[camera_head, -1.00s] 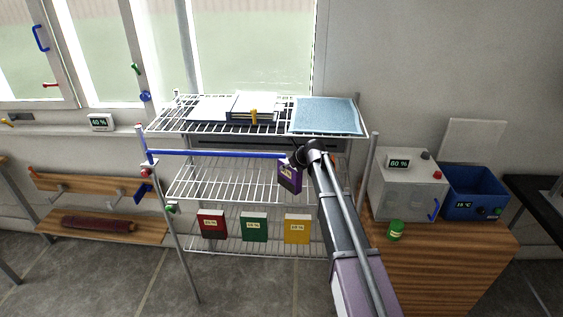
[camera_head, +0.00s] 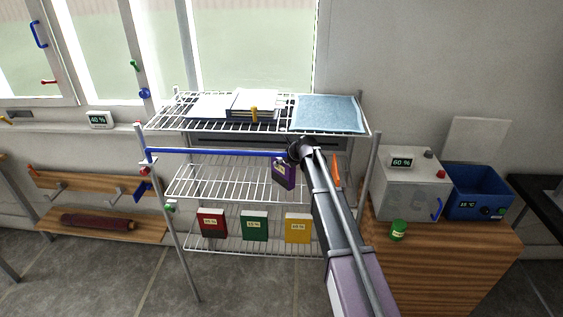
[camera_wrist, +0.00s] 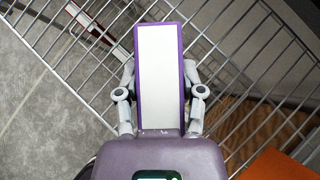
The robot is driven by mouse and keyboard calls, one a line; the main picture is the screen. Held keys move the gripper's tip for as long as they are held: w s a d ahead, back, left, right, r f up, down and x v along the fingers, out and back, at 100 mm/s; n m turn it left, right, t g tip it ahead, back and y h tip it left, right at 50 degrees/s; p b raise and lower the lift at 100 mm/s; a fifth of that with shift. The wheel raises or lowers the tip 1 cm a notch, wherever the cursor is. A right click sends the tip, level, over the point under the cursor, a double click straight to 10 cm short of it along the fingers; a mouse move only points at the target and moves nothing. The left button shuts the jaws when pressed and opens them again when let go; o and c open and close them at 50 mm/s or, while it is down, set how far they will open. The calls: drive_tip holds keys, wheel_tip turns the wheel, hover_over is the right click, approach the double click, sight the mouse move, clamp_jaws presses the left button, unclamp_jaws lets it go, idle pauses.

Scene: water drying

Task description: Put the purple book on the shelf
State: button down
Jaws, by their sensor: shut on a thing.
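The purple book (camera_head: 283,173) hangs tilted from my gripper (camera_head: 292,158), in front of the middle shelf of the wire rack. In the wrist view the book (camera_wrist: 160,78) stands between the two fingers of my gripper (camera_wrist: 160,95), its white page edge facing the camera. The gripper is shut on it. The wire shelf (camera_head: 215,180) at middle height has bare wires on its left part. In the wrist view, shelf wires (camera_wrist: 232,50) run diagonally behind the book. My arm hides the right part of the rack.
A red book (camera_head: 212,223), a green book (camera_head: 254,226) and a yellow book (camera_head: 297,228) stand on the lower shelf. A blue bar (camera_head: 215,153) crosses the rack's front. The top shelf holds a blue cloth (camera_head: 328,114) and white books (camera_head: 250,103). An orange object (camera_head: 337,170) is right of my arm.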

drive_tip(key=shift+c, duration=1)
unclamp_jaws()
drive_tip(key=shift+p+v, duration=0.7)
drive_tip(key=shift+v, duration=0.1)
drive_tip(key=s+d, duration=0.8)
drive_tip(key=shift+s, duration=0.3)
